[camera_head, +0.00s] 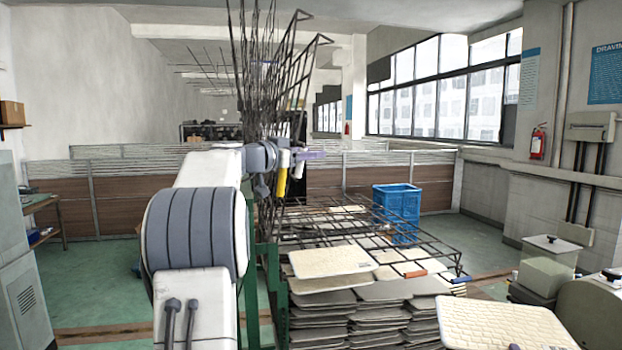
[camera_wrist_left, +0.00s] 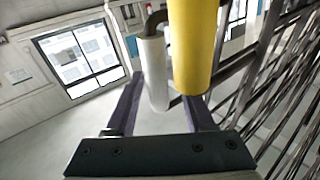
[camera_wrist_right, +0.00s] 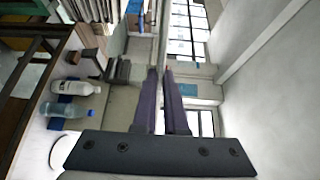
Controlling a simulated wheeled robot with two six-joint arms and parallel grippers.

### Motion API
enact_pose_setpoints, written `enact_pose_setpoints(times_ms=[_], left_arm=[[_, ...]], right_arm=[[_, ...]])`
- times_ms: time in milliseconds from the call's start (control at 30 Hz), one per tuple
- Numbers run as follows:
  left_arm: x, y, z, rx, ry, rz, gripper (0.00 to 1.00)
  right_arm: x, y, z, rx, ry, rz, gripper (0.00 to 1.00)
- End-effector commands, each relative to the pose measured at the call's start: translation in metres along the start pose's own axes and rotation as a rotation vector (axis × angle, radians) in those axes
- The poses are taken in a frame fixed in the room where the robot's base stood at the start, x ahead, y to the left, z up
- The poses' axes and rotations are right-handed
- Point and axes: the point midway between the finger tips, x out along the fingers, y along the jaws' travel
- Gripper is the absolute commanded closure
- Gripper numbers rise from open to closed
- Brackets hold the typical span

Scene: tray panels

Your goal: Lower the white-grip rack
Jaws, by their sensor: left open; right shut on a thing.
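The white grip (camera_head: 299,168) hangs upright in the head view beside a yellow grip (camera_head: 282,175), both at the raised wire racks (camera_head: 285,75). My left gripper (camera_head: 305,156) is open at these grips. In the left wrist view the white grip (camera_wrist_left: 154,75) stands between the two open fingers (camera_wrist_left: 163,108), with the yellow grip (camera_wrist_left: 193,45) close on its right, in front of the right fingertip. I cannot tell whether the fingers touch either grip. My right gripper (camera_wrist_right: 161,75) shows only in its wrist view, its fingers almost together on something I cannot make out.
Lowered wire racks (camera_head: 425,250) carry an orange grip (camera_head: 415,274) and a blue grip (camera_head: 460,279) above stacked panels (camera_head: 380,320). A cream panel (camera_head: 330,262) lies on top. A blue crate (camera_head: 397,203) stands behind. Bottles (camera_wrist_right: 75,88) show in the right wrist view.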

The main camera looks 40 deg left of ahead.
Motion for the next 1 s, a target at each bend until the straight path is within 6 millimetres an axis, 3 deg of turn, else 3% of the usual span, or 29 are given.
enact_pose_setpoints(times_ms=[367, 400, 533, 1000], left_arm=[[0.0083, 0.0004, 0.0007, 0.0, 0.0, 0.0, 0.47], [0.0082, 0.0004, 0.0007, 0.0, 0.0, 0.0, 0.5], [0.0081, 0.0004, 0.0006, 0.0, 0.0, 0.0, 1.0], [0.0079, 0.0002, 0.0004, 0.0, 0.0, 0.0, 1.0]], right_arm=[[0.0001, -0.0049, 0.0, 0.0, 0.0, -0.001, 1.0], [0.0001, -0.0049, 0.0, 0.0, 0.0, -0.001, 1.0], [0.0001, -0.0049, 0.0, 0.0, 0.0, -0.001, 1.0], [0.0001, -0.005, 0.0, 0.0, 0.0, -0.001, 1.0]])
